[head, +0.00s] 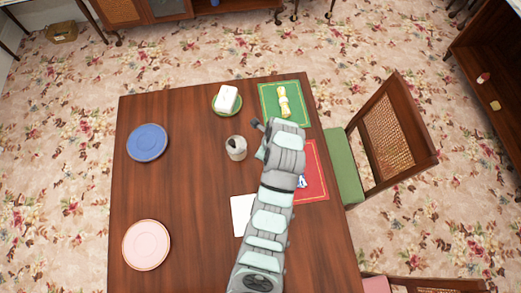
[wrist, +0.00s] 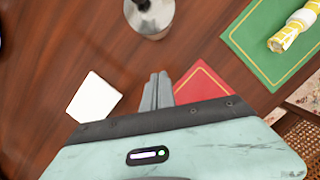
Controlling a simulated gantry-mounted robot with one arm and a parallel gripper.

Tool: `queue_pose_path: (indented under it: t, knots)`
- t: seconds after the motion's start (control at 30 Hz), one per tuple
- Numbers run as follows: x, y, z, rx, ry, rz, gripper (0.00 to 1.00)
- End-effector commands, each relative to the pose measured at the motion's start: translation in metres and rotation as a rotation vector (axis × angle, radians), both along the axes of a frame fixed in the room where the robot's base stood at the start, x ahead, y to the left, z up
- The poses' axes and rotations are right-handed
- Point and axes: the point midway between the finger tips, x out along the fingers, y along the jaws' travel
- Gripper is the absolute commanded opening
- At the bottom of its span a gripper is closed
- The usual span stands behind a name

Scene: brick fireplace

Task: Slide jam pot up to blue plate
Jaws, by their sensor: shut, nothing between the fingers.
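The blue plate (head: 147,142) lies at the table's left side, well left of the pot with bare wood between. My gripper (wrist: 157,88) is shut and empty, its two fingers together. It is to the right of the pot in the head view and apart from it in the wrist view. The arm hides the fingertips in the head view.
A pink plate (head: 146,244) lies front left. A green dish (head: 226,111) with a white block stands behind the pot. A green mat (head: 270,110) holds a yellow-white rolled item. A red mat (head: 317,180) and white card (head: 241,214) lie near my arm. A chair (head: 385,140) stands right.

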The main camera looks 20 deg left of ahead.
Motion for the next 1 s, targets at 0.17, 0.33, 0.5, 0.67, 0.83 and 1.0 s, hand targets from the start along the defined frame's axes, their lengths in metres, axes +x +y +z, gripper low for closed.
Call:
queue_pose_path:
  t: [0.17,0.33,0.5,0.67,0.83,1.0]
  knots:
    - [0.000,0.008,-0.030,-0.002,0.005,0.003,0.00]
    - [0.002,0.015,-0.056,-0.001,0.002,0.002,0.00]
    - [0.006,0.028,-0.067,0.000,-0.004,0.005,0.00]
    - [0.008,0.048,-0.069,0.000,-0.001,0.004,0.00]
    - [0.010,0.056,-0.069,0.000,-0.003,0.002,0.00]
    - [0.010,0.057,-0.070,-0.001,-0.003,0.001,0.00]
